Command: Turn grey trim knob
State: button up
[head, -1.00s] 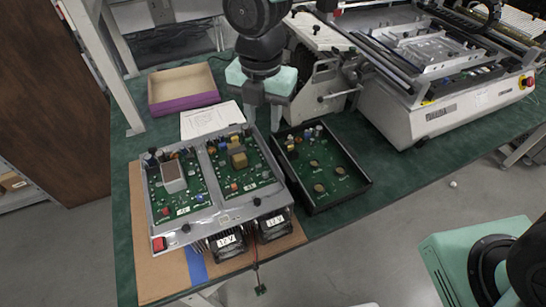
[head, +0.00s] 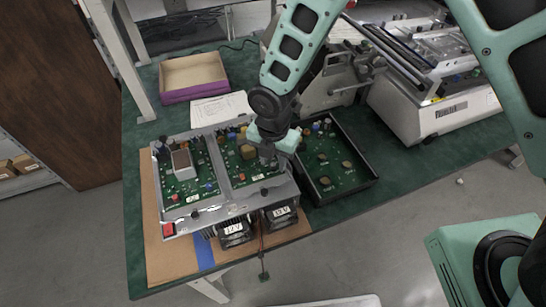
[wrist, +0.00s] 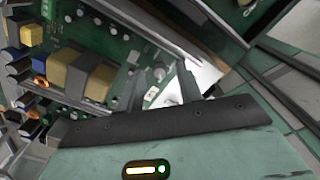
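My gripper (head: 269,162) is over the right-hand green circuit board (head: 244,173) of the silver-framed unit, near the board's right edge. In the wrist view my gripper (wrist: 160,76) has its two dark fingers apart. A small light-grey round part (wrist: 158,74), which looks like the trim knob, shows between the fingertips on the board. I cannot tell whether the fingers touch it. In the head view the gripper hides this spot.
A yellow block part (wrist: 77,74) and several capacitors stand on the board. A black tray (head: 333,194) with another board lies to the right. A cardboard box (head: 193,79) and white paper (head: 221,108) lie behind. Two fans (head: 235,231) hang at the front.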

jog(key=shift+f, duration=0.15)
jog(key=shift+c, duration=0.4)
grip_shut()
